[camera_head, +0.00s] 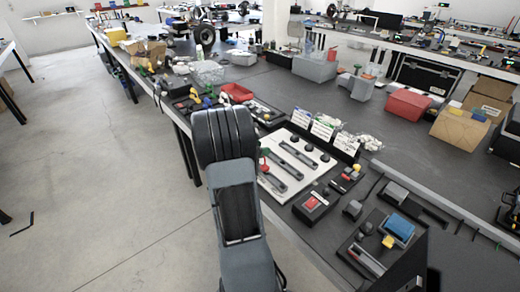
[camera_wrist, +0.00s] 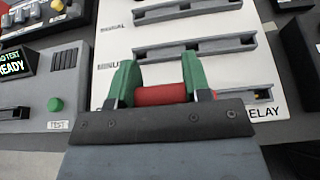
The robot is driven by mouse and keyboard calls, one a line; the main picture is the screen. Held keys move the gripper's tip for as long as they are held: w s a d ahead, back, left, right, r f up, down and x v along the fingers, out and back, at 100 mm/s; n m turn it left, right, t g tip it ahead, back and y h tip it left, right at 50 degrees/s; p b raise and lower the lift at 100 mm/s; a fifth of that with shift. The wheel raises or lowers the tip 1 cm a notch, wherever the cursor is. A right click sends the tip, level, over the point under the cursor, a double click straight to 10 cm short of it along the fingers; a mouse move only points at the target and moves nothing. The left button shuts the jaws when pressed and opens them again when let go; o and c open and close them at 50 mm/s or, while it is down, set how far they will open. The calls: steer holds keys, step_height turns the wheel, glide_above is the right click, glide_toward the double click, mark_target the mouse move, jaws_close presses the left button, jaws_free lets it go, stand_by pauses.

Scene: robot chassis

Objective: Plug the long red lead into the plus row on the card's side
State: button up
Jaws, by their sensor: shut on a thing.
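My gripper (camera_wrist: 160,88), with green finger pads, is shut on a red cylindrical piece of the red lead (camera_wrist: 160,95) in the wrist view. It is over the near edge of a white board (camera_wrist: 122,43) with several grey slotted rows (camera_wrist: 195,45). A label beside one row seems to read MINUS. The nearest row (camera_wrist: 235,97) is partly hidden by my fingers; its right end, by the word RELAY, shows a small yellow bit. The plus label and the lead's tip are not visible. In the head view the board (camera_head: 303,143) lies just right of my arm.
A grey box with a display reading READY (camera_wrist: 14,62) and a green TEST button (camera_wrist: 55,104) is left of the board in the wrist view. In the head view, white cards (camera_head: 322,127) stand behind the board, and a red-topped box (camera_head: 312,203) is to its right.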

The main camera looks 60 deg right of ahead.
steer(key=shift+f+b, duration=0.85)
steer(key=shift+f, duration=0.3)
steer(key=o, duration=1)
steer(key=v, duration=1.3)
steer(key=shift+w+a+r+p, duration=0.15)
steer(key=shift+a+r+p, duration=0.05)
steer(key=shift+a+p, duration=0.15)
